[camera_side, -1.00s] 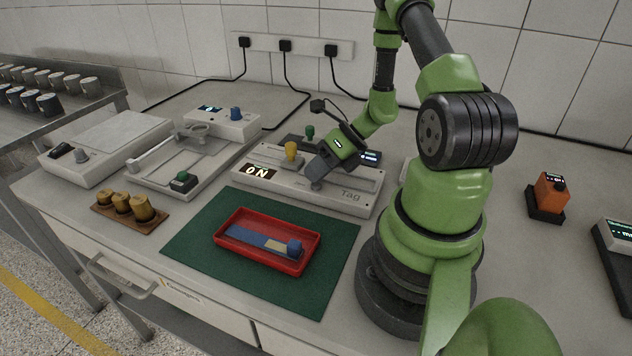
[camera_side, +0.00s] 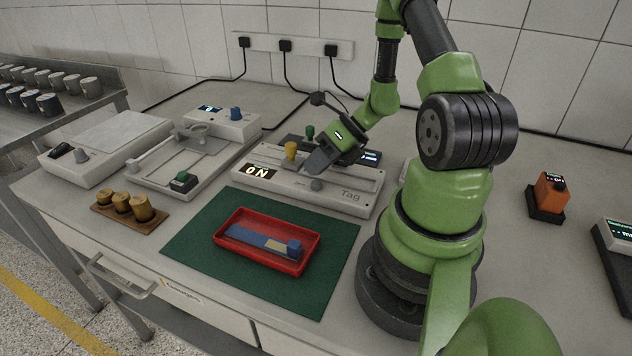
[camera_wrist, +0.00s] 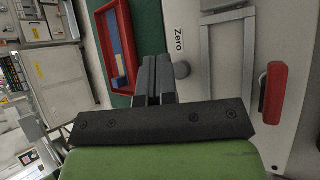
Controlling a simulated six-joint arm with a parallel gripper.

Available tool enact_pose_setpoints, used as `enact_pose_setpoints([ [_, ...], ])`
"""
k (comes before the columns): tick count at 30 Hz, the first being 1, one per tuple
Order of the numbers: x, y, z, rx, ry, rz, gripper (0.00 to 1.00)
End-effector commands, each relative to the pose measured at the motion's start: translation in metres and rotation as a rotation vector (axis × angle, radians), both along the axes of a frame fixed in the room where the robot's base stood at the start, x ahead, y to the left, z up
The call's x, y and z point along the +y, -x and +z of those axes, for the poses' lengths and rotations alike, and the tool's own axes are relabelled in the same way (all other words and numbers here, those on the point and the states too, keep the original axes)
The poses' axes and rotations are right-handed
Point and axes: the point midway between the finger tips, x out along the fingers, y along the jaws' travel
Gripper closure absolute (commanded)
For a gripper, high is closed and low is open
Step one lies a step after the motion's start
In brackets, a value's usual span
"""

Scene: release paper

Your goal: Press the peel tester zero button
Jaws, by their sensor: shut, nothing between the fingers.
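In the wrist view the zero button (camera_wrist: 182,70) sits below the "Zero" label (camera_wrist: 179,41). My gripper (camera_side: 315,163) is shut and empty above the tester, with its tips apart from the button in the side view. In the wrist view my gripper (camera_wrist: 155,62) appears just left of the button. I cannot tell the exact height.
A red tray (camera_side: 268,241) with a blue strip lies on a green mat (camera_side: 190,250) in front. A red handle (camera_wrist: 273,88) shows at right in the wrist view. Another instrument (camera_side: 165,165) stands left.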

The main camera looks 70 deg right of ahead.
Motion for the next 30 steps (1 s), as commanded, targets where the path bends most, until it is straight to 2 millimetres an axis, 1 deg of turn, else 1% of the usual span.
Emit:
enact_pose_setpoints([
  [8,0.000,0.000,0.003,-0.001,0.001,0.000,1.00],
  [21,0.000,0.000,0.045,-0.003,0.001,0.000,1.00],
  [24,0.000,0.000,0.049,-0.001,0.001,0.000,1.00],
  [30,0.000,0.000,0.050,0.000,-0.001,0.000,1.00],
])
